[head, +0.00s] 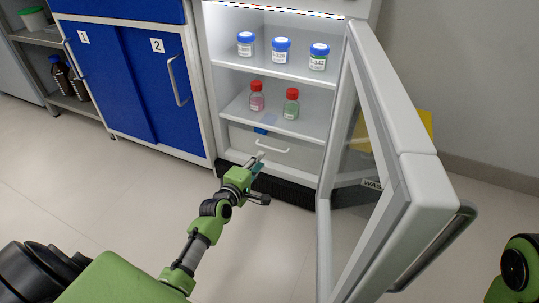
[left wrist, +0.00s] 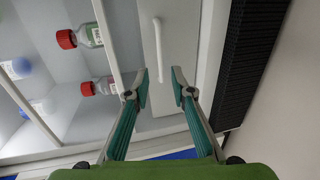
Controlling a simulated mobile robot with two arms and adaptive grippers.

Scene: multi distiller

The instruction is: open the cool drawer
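The cool drawer (head: 302,160) is the white drawer at the bottom of the open, lit fridge. It looks shut, and its white bar handle (head: 273,147) runs across the front. My left gripper (head: 261,161) is just in front of the drawer, near the handle's left part. In the left wrist view the teal fingers of my left gripper (left wrist: 160,76) are open and empty. The handle (left wrist: 158,50) appears beyond the fingertips, lined up with the gap between them and apparently not touched. My right gripper is out of view.
The fridge door (head: 385,165) stands open on the right. Red-capped bottles (head: 291,104) and blue-lidded jars (head: 281,50) stand on the shelves above. Blue cabinets (head: 150,85) are on the left. The floor (head: 265,245) in front is clear.

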